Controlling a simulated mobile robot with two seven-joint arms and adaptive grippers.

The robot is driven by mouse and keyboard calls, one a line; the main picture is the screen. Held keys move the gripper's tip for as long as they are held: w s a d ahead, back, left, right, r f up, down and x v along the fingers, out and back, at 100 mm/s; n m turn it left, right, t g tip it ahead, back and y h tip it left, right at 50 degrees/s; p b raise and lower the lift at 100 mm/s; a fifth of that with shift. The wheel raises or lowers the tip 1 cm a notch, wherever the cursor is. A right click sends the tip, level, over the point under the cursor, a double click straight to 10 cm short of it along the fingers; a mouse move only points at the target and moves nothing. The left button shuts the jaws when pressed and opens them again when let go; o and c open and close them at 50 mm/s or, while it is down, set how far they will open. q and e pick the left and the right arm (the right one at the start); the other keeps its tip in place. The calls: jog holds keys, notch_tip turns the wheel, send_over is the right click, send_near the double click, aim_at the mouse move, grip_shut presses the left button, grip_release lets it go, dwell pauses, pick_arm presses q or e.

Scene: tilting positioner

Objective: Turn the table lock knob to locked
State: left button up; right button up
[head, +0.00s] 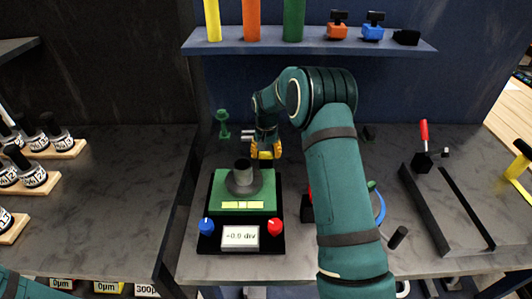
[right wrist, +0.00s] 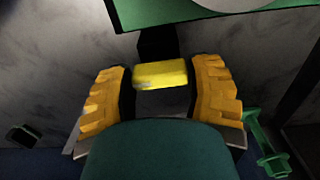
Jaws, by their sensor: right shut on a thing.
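The tilting positioner has a green table (head: 227,187) with a grey round part (head: 243,182) on top. The table lock knob (right wrist: 160,75) is a yellow bar on a black stem at the table's far side. It lies crosswise between the orange-yellow fingers in the right wrist view. My right gripper (right wrist: 161,92) is shut on it, a finger at each end. In the head view the right gripper (head: 266,150) points down behind the table, with the knob (head: 265,155) partly hidden. I see no lock marking. My left gripper is out of view.
A blue shelf (head: 300,47) hangs above. A black frame (head: 450,210) lies at right.

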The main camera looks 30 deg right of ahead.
aim_at(266, 152)
jog(key=shift+r, duration=0.1)
jog(key=o, duration=1.2)
notch_tip(266, 152, up, 12)
jog(key=shift+f, duration=0.1)
